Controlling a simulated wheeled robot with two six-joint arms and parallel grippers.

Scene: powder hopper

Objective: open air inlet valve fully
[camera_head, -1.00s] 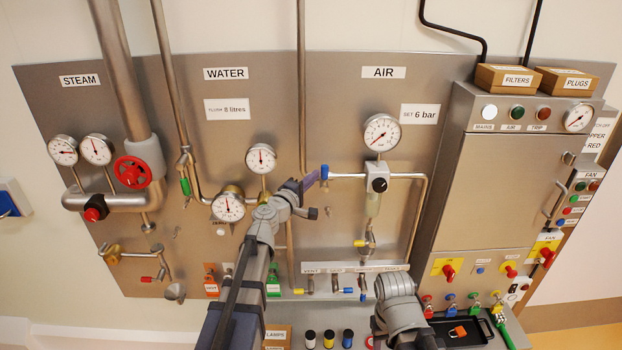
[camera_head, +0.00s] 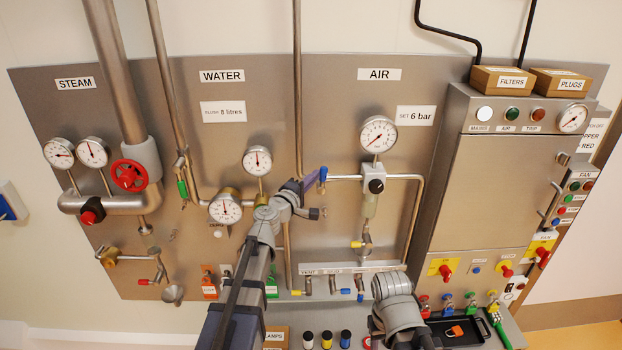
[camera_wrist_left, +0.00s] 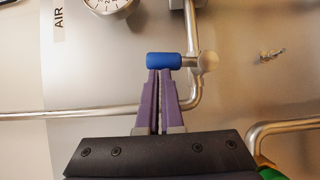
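The air inlet valve shows as a blue lever (camera_head: 323,174) on the left end of the horizontal pipe under the AIR label; it stands upright across that pipe. In the left wrist view the blue lever (camera_wrist_left: 165,60) lies crosswise just beyond the fingertips, beside a round metal valve body (camera_wrist_left: 208,61). My left gripper (camera_head: 311,181) has purple fingers, which show in the wrist view (camera_wrist_left: 160,73) with tips close together. It looks shut, with its tips at or against the lever's side; contact is not certain. The lever is not between the fingers. My right gripper is out of view.
A pressure gauge (camera_head: 378,134) and a black regulator knob (camera_head: 376,186) are right of the lever. A vertical pipe (camera_head: 298,90) runs close to its left. The water gauge (camera_head: 257,161) is further left. A row of small valves (camera_head: 333,285) sits below.

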